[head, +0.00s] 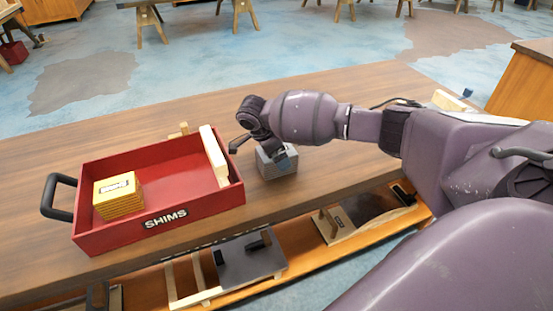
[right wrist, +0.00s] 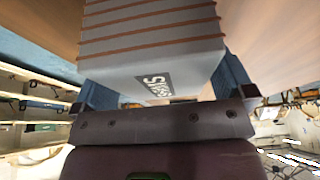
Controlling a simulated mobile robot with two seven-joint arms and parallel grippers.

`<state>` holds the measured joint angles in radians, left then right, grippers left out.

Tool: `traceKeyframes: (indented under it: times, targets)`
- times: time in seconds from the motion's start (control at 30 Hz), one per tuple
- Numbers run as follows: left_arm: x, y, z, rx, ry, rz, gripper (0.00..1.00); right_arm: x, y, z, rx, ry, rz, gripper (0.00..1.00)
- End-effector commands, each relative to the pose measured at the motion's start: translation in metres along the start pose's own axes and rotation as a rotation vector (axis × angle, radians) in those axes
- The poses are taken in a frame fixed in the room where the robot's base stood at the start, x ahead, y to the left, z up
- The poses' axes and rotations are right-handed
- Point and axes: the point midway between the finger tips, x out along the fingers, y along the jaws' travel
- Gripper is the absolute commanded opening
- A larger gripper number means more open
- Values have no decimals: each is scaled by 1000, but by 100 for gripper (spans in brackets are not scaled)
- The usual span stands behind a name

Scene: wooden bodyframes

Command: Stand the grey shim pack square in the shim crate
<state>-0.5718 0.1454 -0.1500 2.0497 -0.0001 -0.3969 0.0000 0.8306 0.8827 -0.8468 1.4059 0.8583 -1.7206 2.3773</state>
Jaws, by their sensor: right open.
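The grey shim pack (head: 279,166) stands on the wooden bench top, just right of the red shim crate (head: 90,237). My right gripper (head: 272,153) is over the pack and hides part of its top. In the right wrist view the grey pack (right wrist: 150,62), with brown bands and a label, lies between the two blue fingers of the open gripper (right wrist: 168,85). I cannot tell whether the fingers touch it. A yellow shim pack (head: 117,195) sits in the crate's left part. My left gripper is out of view.
A pale wood block (head: 213,155) stands at the crate's right end. The crate has a black handle (head: 58,198) on its left. The crate's middle floor is clear. A lower shelf with boards (head: 248,257) runs below the bench's near edge.

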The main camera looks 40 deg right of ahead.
Motion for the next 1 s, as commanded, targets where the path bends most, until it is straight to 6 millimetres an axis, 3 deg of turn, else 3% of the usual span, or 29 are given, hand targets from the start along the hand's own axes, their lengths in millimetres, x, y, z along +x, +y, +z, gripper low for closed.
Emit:
traceKeyframes:
  times: [0.07,0.4,0.67,0.8,1.0]
  targets:
    - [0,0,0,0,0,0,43,0,0,0,0,0,0,100]
    - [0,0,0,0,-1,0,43,0,0,0,0,0,0,48]
    - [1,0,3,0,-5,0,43,0,0,0,0,0,0,48]
    - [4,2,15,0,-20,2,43,-2,-1,-1,0,3,0,48]
    - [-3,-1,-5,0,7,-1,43,-50,-1,-20,4,-4,-9,48]
